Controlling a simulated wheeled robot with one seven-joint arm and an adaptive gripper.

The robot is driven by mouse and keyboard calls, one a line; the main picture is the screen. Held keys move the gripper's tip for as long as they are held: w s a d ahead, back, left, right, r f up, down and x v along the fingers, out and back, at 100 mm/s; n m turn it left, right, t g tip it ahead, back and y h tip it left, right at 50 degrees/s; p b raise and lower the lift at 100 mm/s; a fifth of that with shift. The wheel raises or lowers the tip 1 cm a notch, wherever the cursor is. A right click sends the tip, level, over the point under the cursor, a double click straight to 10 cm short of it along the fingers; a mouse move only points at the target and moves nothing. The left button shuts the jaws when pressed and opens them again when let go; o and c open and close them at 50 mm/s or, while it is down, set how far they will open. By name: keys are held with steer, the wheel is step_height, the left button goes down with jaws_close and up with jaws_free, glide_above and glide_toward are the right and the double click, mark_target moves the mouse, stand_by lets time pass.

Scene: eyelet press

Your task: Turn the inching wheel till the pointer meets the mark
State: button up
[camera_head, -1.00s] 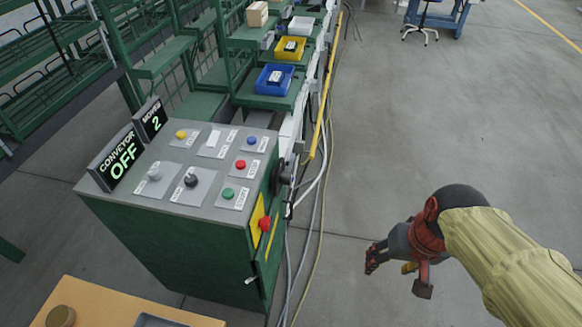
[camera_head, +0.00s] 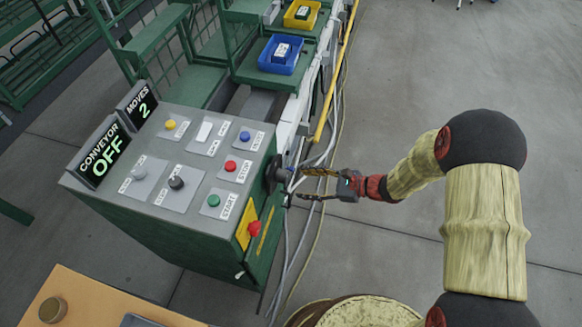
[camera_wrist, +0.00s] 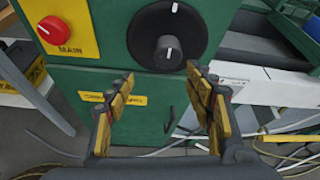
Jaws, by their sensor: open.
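The likely inching wheel is a black round dial (camera_wrist: 167,37) on the green cabinet's side. It has a smaller centre knob (camera_wrist: 168,50) with a white line, and another white line on the dial above it. In the wrist view the two lines look nearly in line; I cannot tell which is pointer and which is mark. In the head view the dial (camera_head: 274,174) shows edge-on. My gripper (camera_wrist: 164,100) is open and empty, its yellow-padded fingers apart and below the dial in the wrist view. In the head view my gripper (camera_head: 308,184) is just right of the dial.
The cabinet top (camera_head: 195,150) carries several buttons and knobs; its displays read CONVEYOR OFF and MOVES 2. A red MAIN button (camera_wrist: 54,30) on yellow sits left of the dial. Cables (camera_head: 290,255) run along the floor. Floor to the right is clear.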

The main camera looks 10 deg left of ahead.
mark_target(287, 177)
steer(key=shift+m+t, duration=0.3)
steer(key=shift+t, duration=0.1)
steer(key=x, duration=0.2)
steer(key=b+x, duration=0.1)
steer(key=x, duration=0.2)
steer(key=r+b+x, duration=0.1)
steer(key=x, duration=0.1)
steer(key=shift+w+a+f, duration=0.15)
steer(key=shift+w+a, duration=0.25)
steer(key=shift+a, duration=0.1)
steer(key=shift+c, duration=0.8)
steer(key=c, duration=1.1)
jaws_close()
